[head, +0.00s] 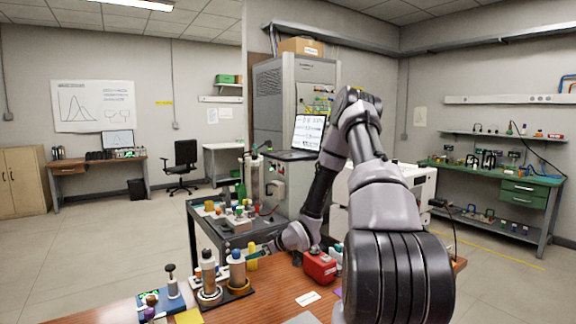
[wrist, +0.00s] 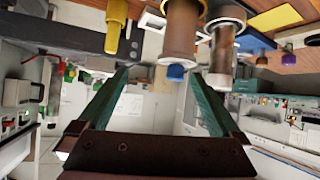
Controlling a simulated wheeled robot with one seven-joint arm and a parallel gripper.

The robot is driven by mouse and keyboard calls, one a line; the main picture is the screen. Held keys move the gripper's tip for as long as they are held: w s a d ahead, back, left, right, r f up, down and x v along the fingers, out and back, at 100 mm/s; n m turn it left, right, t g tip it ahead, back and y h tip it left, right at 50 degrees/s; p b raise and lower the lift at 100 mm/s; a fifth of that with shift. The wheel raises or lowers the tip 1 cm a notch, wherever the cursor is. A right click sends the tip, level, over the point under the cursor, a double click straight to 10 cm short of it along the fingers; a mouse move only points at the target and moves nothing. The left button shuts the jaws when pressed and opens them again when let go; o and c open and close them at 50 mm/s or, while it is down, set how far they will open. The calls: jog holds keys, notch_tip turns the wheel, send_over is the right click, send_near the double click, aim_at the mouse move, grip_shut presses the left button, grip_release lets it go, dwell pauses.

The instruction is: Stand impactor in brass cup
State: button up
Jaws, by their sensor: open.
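Two upright cylinders stand side by side at the front of the wooden table in the head view. Each stands in a round metallic base. My gripper (wrist: 157,73) is open and empty. The blue cap appears between its teal fingertips, apparently beyond them.
A yellow cylinder (head: 253,256) stands just right of the blue-capped one. A red box (head: 320,267) is near my wrist. A small stand (head: 172,284) and a yellow pad (head: 189,316) are at the left. A dark cart (head: 200,213) with small items stands behind.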

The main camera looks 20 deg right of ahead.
jog(key=s+d+r+m+g+h, duration=0.1)
jog(key=s+d+r+m+h, duration=0.15)
jog(key=r, duration=0.65)
jog(key=s+d+r+m+h, duration=0.15)
jog(key=s+r, duration=0.25)
jog(key=r, duration=0.5)
jog(key=s+d+r+m+g+h, duration=0.15)
jog(key=s+r, duration=0.25)
jog(key=r, duration=0.5)
jog(key=s+a+r+m, duration=0.1)
jog(key=s+r, duration=0.3)
jog(key=s, duration=0.4)
jog(key=s+a+r+m+y, duration=0.1)
jog(key=s+a+r, duration=0.3)
jog(key=s, duration=0.4)
jog(key=s+a+r+m+y, duration=0.1)
jog(key=s+a+r+m, duration=0.2)
jog(key=s+r, duration=0.2)
jog(key=s, duration=0.3)
